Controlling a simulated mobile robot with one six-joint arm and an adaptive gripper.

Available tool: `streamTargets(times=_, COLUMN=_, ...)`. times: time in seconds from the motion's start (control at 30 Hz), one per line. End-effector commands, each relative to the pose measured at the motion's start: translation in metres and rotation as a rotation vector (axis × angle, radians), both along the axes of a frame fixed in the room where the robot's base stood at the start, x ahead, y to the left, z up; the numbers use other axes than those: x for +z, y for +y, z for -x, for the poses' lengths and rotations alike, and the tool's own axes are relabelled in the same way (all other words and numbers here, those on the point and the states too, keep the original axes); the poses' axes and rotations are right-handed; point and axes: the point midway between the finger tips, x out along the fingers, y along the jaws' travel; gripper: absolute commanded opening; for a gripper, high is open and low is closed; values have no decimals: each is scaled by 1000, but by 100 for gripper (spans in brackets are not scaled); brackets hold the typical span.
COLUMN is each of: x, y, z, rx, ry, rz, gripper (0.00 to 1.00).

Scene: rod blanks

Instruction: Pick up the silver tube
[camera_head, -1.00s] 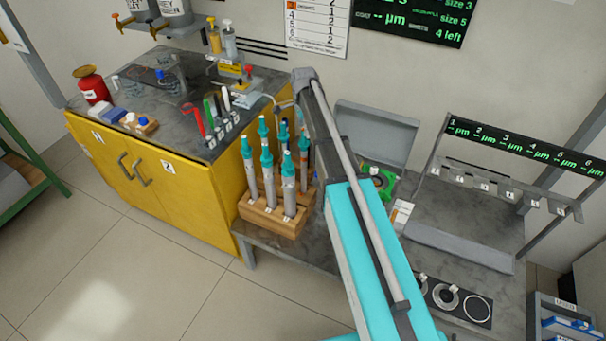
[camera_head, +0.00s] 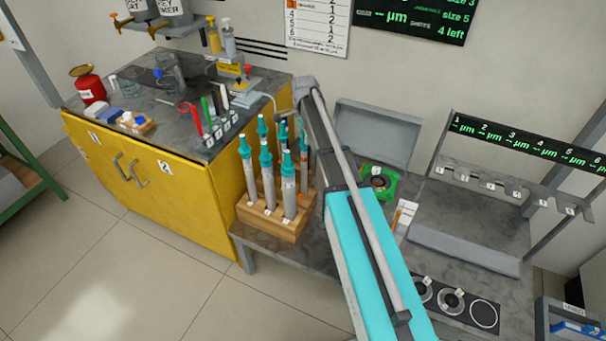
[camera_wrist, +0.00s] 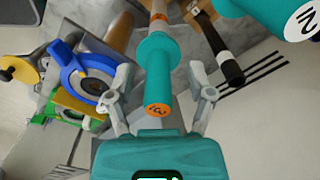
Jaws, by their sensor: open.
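The wooden rack (camera_head: 262,222) in the head view holds several upright silver tubes (camera_head: 289,198) with teal tops. I cannot tell for certain which of them is the task's tube. In the wrist view my gripper (camera_wrist: 161,75) is open, with one finger on each side of a teal cylinder (camera_wrist: 158,70). This cylinder has an orange marked end facing the camera and a pale shaft beyond it. Gaps show between it and both fingers, so it is not clamped. My gripper is hidden behind my arm in the head view.
In the wrist view a blue gauge-like piece (camera_wrist: 88,72) lies left of the fingers and a black-banded rod (camera_wrist: 228,62) lies right. In the head view a yellow cabinet (camera_head: 150,185) stands left of the rack, and a green device (camera_head: 378,186) sits right of my arm.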

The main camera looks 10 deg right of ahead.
Motion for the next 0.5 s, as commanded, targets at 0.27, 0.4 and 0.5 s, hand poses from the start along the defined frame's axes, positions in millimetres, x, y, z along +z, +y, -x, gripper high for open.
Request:
streamTargets(times=0.27, x=0, y=0, z=0, rx=0, ry=0, rz=0, gripper=65)
streamTargets(times=0.4, x=0, y=0, z=0, rx=0, ry=0, rz=0, gripper=39)
streamTargets(times=0.5, x=0, y=0, z=0, rx=0, ry=0, rz=0, gripper=21)
